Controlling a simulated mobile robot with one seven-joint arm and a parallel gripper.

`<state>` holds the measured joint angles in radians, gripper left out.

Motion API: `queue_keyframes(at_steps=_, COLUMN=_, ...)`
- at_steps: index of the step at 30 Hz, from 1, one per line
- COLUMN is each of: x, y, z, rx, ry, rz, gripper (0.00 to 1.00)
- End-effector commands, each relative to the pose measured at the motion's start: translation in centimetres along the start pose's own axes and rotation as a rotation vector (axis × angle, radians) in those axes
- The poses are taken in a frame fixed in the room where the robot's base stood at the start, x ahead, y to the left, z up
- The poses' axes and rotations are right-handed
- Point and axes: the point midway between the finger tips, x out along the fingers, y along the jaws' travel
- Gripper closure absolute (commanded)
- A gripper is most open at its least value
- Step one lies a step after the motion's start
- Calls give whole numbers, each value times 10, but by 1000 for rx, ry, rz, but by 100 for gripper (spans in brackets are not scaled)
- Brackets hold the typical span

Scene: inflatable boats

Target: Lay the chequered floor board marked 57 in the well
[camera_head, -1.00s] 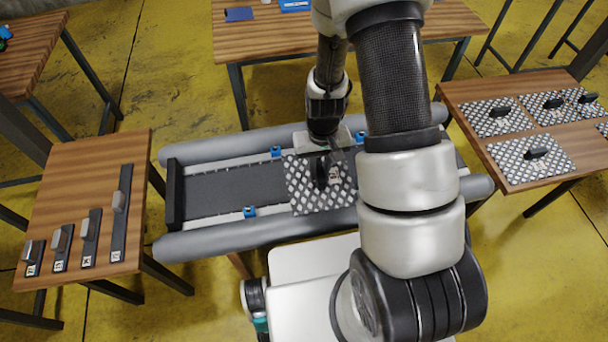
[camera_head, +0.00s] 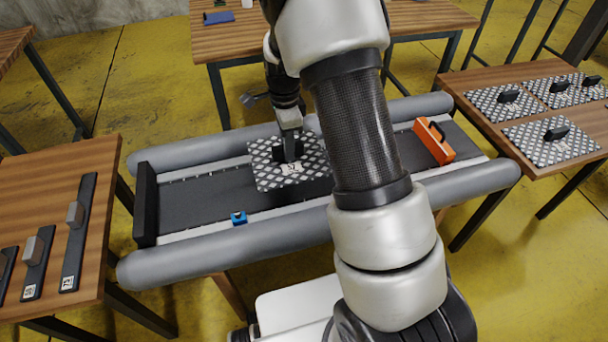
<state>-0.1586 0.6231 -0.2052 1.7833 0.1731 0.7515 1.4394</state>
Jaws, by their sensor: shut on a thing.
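The chequered floor board (camera_head: 262,174) is silver and black with a black grip block and a small white label, whose number is too small to read surely. My gripper (camera_head: 289,150) is shut on its grip block from above. The board is over the middle of the boat's well (camera_head: 195,202), a long dark floor between two grey tubes. It overlaps the well's far light rail in the picture; I cannot tell whether it touches anything. My arm hides the board's right edge and part of the well.
An orange case (camera_head: 436,143) with a black handle is in the well's right part. A blue clip (camera_head: 239,218) sits on the near rail. The right table (camera_head: 490,125) bears several chequered boards; the left table (camera_head: 112,215) bears black strips with grey blocks.

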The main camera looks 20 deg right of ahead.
Motion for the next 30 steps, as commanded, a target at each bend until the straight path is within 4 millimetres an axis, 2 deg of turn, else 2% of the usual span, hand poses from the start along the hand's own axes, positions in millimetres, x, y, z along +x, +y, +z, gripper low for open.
queue_keyframes(at_steps=1, x=13, y=1, z=0, rx=0, ry=0, rz=4, gripper=100)
queue_keyframes(at_steps=4, x=33, y=1, z=0, rx=-1, ry=0, rz=3, gripper=100)
queue_keyframes(at_steps=11, x=57, y=1, z=0, rx=-3, ry=0, rz=2, gripper=100)
queue_keyframes(at_steps=15, x=79, y=1, z=0, rx=-3, ry=0, rz=3, gripper=100)
queue_keyframes(at_steps=28, x=87, y=0, z=0, rx=-4, ry=0, rz=0, gripper=100)
queue_keyframes(at_steps=29, x=87, y=1, z=0, rx=-4, ry=0, rz=0, gripper=78)
queue_keyframes(at_steps=30, x=87, y=1, z=0, rx=-4, ry=0, rz=1, gripper=71)
